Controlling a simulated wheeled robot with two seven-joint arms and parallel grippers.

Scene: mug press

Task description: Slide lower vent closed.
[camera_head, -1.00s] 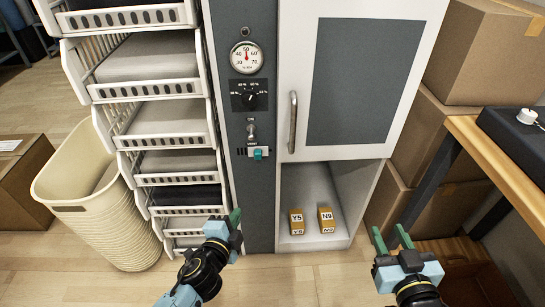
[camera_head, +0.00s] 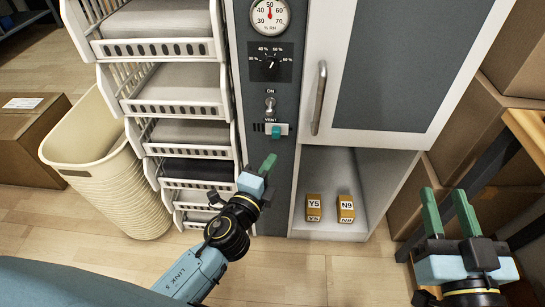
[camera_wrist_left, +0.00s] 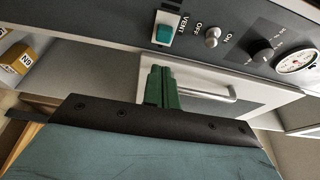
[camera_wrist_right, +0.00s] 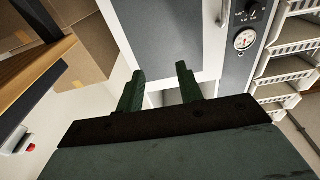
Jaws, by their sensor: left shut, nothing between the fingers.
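The lower vent is a small slider with a teal knob (camera_head: 276,132) on a white plate, low on the grey control panel (camera_head: 267,180) under the ON switch. The knob sits toward the right of its plate, with dark slots showing to its left. In the left wrist view the teal knob (camera_wrist_left: 164,34) is at the top centre, beyond the fingertips. My left gripper (camera_head: 268,165) is shut and empty, just below the vent and apart from it. Its green fingers are together in its wrist view (camera_wrist_left: 161,88). My right gripper (camera_head: 450,210) is open and empty at the right, away from the panel.
A switch (camera_head: 270,104), a dial (camera_head: 271,63) and a gauge (camera_head: 269,14) sit above the vent. A cabinet door with a handle (camera_head: 319,98) is to the right. White drawers (camera_head: 180,90) and a beige bin (camera_head: 110,170) are left.

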